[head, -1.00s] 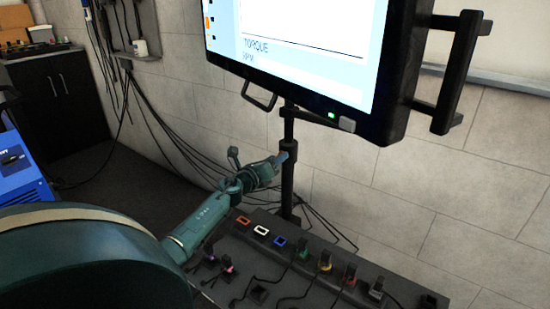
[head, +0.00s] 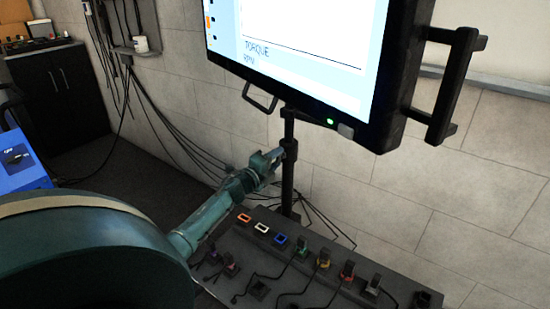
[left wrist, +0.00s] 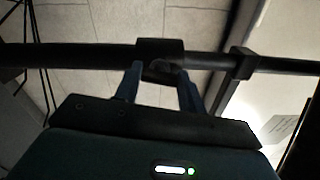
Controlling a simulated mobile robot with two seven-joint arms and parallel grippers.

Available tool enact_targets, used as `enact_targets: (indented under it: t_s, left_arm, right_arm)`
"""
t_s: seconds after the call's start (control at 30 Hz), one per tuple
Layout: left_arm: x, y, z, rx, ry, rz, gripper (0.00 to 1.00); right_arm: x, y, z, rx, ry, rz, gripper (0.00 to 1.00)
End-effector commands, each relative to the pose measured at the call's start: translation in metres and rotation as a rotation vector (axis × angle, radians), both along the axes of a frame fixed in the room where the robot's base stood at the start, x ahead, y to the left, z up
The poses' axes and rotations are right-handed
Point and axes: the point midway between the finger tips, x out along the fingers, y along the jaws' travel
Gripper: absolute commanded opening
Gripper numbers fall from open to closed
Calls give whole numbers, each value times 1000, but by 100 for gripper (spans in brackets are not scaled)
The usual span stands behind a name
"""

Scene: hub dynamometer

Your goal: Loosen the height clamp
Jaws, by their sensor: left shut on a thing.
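The height clamp is a dark collar on the black monitor pole (head: 288,185). In the left wrist view the collar (left wrist: 160,46) sits on the pole, which runs sideways across the picture. My left gripper (head: 277,154) reaches the collar from the left, below the monitor. In the left wrist view its two blue fingers (left wrist: 161,80) stand on either side of a small dark knob (left wrist: 160,70) at the collar and are shut on it. The knob is dim and partly hidden by the fingers. My right gripper is not in view.
The large monitor (head: 300,50) hangs on the pole above my left gripper, with a handle (head: 452,85) on its right. A dark bench panel (head: 330,285) with several coloured sockets and cables lies below. Loose cables hang along the tiled wall behind.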

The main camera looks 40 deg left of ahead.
Motion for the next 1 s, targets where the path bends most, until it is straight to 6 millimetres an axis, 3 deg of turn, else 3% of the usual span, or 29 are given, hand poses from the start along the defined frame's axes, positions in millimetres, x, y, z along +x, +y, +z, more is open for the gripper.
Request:
enact_targets:
  t_s: [0.3,0.77,0.8,1.0]
  left_arm:
    - [0,0,-1,-99,-10,-1,17]
    - [0,0,-1,-112,-10,-1,17]
    - [0,0,-2,-112,-10,-1,41]
    - [0,0,-1,-110,-11,-1,57]
  right_arm:
    - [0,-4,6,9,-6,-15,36]
    - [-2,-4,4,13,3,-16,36]
    - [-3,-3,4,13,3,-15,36]
    - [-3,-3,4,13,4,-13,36]
